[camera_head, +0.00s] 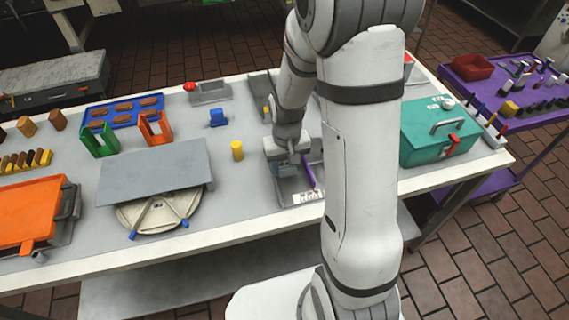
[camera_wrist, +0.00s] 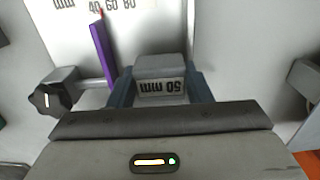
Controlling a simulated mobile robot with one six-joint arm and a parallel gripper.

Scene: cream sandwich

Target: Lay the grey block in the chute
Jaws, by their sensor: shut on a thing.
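My gripper (camera_head: 291,158) points down over a grey tray-like fixture (camera_head: 280,190) near the front edge of the table. In the wrist view my gripper (camera_wrist: 162,84) is shut on the grey block (camera_wrist: 160,66), which carries a "50 mm" label. The block sits between the two dark blue fingers. The fixture, with a white scale plate (camera_wrist: 125,22) marked 40 60 80 mm, seems to be the chute. A purple bar (camera_wrist: 103,52) stands left of the block, by a dark knob (camera_wrist: 52,98). Whether the block touches the fixture cannot be told.
A yellow cylinder (camera_head: 237,150) and a blue clamp-like piece (camera_head: 217,118) stand left of my gripper. A grey plate (camera_head: 155,172) covers part of a round turntable (camera_head: 160,215). A teal box (camera_head: 438,132) stands to the right, beyond my arm.

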